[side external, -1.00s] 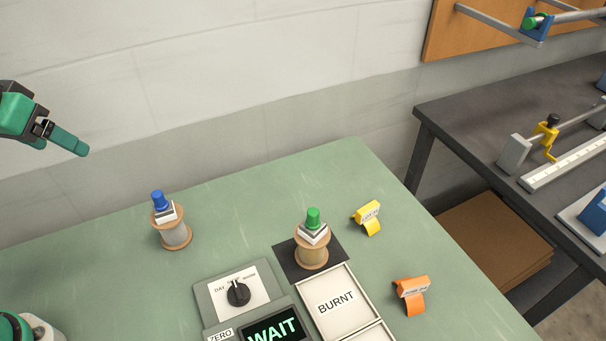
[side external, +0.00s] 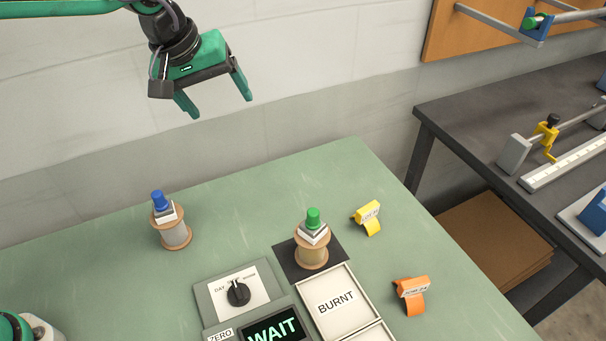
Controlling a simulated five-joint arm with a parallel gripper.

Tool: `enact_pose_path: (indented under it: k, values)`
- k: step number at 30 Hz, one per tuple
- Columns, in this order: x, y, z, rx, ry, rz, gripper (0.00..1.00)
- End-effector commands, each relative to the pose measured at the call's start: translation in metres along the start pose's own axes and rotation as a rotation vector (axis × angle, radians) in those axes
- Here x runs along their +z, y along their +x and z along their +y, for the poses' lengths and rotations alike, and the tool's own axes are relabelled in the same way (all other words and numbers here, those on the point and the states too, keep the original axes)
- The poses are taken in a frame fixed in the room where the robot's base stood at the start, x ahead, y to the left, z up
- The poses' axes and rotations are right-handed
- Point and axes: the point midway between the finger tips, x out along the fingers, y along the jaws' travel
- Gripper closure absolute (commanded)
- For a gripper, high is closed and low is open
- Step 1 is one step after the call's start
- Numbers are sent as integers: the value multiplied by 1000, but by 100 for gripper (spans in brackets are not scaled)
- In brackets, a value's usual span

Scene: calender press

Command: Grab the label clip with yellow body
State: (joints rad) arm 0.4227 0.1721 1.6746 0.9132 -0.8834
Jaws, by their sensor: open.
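The label clip with yellow body (side external: 368,217) stands on the green table near its back right edge, with a white printed label on its upper part. A similar clip with orange body (side external: 412,296) stands nearer the front on the right. My gripper (side external: 218,108) is in the air at the upper left, well above the table and up and to the left of the yellow clip. Its two green fingers are spread apart and point down, with nothing between them.
A spool with a green-topped piece (side external: 312,240) stands on a dark pad left of the yellow clip. Another spool with a blue top (side external: 172,222) stands further left. A BURNT tray (side external: 338,303), a dial panel (side external: 237,292) and a WAIT display (side external: 275,329) lie at the front.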

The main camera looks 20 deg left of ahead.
Motion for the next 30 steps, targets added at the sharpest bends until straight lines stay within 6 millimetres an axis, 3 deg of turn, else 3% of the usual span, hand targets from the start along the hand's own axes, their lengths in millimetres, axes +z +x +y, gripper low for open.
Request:
enact_pose_path:
  k: [10, 18, 24, 30]
  values:
    - [24, 71, 82, -6, -133, -56, 21]
    - [61, 131, 136, -19, -239, -93, 21]
    - [95, 174, 167, -32, -313, -116, 21]
    - [118, 200, 183, -40, -361, -128, 21]
